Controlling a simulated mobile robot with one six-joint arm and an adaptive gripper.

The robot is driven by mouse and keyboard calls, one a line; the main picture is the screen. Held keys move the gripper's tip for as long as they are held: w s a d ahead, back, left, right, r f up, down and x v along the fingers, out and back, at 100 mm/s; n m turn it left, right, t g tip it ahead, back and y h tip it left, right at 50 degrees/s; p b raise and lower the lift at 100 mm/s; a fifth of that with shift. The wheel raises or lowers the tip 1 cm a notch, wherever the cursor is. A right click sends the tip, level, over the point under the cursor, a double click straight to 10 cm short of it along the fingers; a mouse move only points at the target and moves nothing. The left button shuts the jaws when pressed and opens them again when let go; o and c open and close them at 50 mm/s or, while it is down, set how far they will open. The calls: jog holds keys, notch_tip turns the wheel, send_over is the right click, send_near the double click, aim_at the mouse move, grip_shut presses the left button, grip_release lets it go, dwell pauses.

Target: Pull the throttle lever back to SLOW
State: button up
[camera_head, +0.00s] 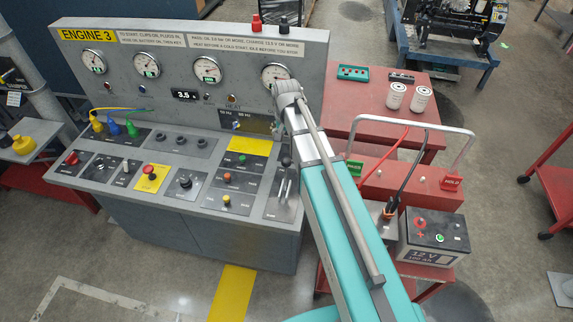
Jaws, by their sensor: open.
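The throttle lever (286,162) has a black knob on a bright metal stem. It stands on a slotted grey plate (283,208) at the right end of the engine console, close to the left side of my arm. The lettering on the plate is too small to read. My gripper (277,128) shows only as a small dark part beside my wrist, above and behind the knob in the picture. It is open, and its fingers are mostly hidden. I see no contact between it and the lever.
The grey console (180,210) carries gauges, buttons, switches and coloured plugs (114,127). Right of my arm stand a red bench (350,105) with two white filters (409,97) and a 12 V battery (432,240). Floor is clear in front of the console.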

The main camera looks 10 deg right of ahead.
aim_at(286, 159)
jog(key=shift+f+b, duration=5.7)
jog(key=shift+f, duration=0.3)
jog(key=shift+c, duration=0.3)
grip_shut()
